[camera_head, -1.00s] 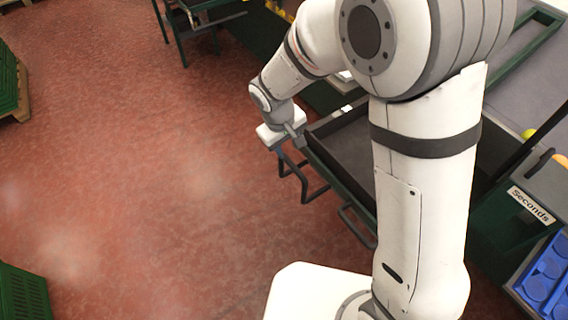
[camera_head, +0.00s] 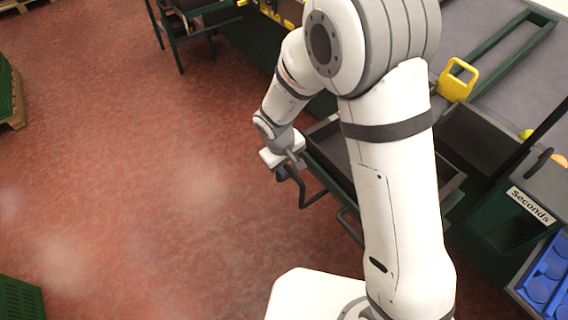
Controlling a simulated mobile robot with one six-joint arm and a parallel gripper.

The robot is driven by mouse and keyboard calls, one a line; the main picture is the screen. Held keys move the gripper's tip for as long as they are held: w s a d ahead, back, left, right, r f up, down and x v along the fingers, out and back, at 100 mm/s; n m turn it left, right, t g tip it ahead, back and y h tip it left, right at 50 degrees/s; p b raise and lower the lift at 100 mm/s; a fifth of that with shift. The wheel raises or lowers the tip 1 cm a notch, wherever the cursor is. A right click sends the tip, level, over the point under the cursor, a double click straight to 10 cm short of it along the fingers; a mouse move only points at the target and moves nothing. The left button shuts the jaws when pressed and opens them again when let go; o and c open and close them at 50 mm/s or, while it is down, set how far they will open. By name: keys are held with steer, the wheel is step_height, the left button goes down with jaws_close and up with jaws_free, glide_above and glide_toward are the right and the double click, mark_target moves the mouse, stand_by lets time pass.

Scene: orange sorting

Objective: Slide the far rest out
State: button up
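The far rest appears to be the dark bent bar (camera_head: 302,193) on the left side of the dark bench, low above the red floor. My gripper (camera_head: 286,171) is at the upper left end of this bar, its white body just above it. The fingers are small and dark against the bar, so I cannot tell whether they are around it or only beside it. A second dark bar (camera_head: 349,226), nearer to me, is partly hidden by my arm.
A dark tray (camera_head: 316,157) lies right of my gripper, partly behind my arm. A yellow handled item (camera_head: 457,80) and a "Seconds" label (camera_head: 530,205) are at the right. Blue trays (camera_head: 543,285) stand lower right. The red floor (camera_head: 150,180) at the left is clear.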

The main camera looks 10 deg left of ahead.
jaws_close()
stand_by(0.5)
